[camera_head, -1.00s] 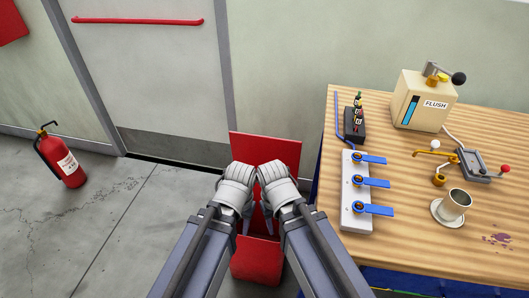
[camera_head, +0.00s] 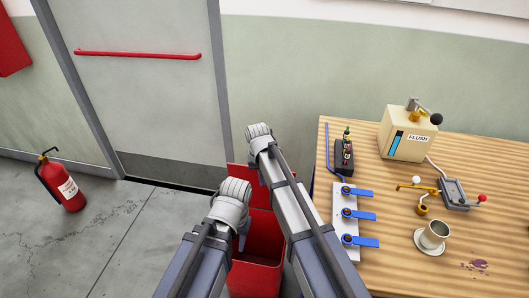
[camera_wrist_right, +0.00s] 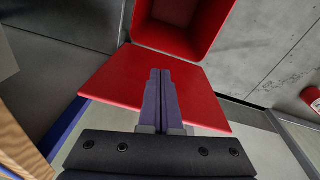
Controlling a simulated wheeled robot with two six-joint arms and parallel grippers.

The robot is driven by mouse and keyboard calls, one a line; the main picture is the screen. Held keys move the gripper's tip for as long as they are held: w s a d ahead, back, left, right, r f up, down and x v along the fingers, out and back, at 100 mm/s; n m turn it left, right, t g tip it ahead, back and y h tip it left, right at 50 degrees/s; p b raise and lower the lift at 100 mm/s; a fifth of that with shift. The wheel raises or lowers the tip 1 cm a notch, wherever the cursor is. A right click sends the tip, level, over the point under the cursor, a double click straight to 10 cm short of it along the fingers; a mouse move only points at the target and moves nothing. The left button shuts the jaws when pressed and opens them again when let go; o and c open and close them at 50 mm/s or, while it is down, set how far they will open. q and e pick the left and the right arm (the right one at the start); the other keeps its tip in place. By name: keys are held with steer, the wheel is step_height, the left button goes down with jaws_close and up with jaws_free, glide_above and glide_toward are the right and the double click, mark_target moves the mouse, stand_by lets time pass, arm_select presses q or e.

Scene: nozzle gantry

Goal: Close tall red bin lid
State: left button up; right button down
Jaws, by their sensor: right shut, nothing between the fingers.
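The tall red bin (camera_head: 256,280) stands between my arms, low in the middle of the head view. Its red lid (camera_head: 237,176) stands raised at the back, partly covered by my arms. My right gripper (camera_head: 259,140) is up at the lid's top; its fingers are hidden there. In the right wrist view the closed, empty fingers (camera_wrist_right: 160,78) show in front of the lid (camera_wrist_right: 112,85), with the bin's opening (camera_wrist_right: 176,12) beyond. I cannot tell whether they touch the lid. My left gripper (camera_head: 242,240) is low over the bin's left side; its finger opening is unclear.
A wooden table (camera_head: 390,265) on the right carries blue-handled valves (camera_head: 346,220), a flush box (camera_head: 405,132) and a cup (camera_head: 434,235). A fire extinguisher (camera_head: 62,185) stands at the far left.

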arm_select(q)
steer(key=r+p, duration=0.2)
steer(key=r, duration=0.1)
steer(key=r+p, duration=0.1)
steer(key=r, duration=0.1)
steer(key=shift+w+d+r, duration=0.1)
steer(key=shift+w+d, duration=0.1)
steer(key=shift+d, duration=0.15)
arm_select(e)
steer(key=w+d+r+m+t, duration=0.1)
steer(key=w+r, duration=0.4)
steer(key=w, duration=1)
steer(key=shift+w+d+r+m, duration=0.2)
steer(key=shift+m, duration=0.6)
arm_select(q)
step_height(320, 180, down, 9)
steer(key=b, duration=0.8)
steer(key=shift+b, duration=0.35)
arm_select(e)
step_height(320, 180, down, 9)
steer(key=s, duration=0.2)
steer(key=shift+a, duration=0.3)
steer(key=shift+s, duration=0.1)
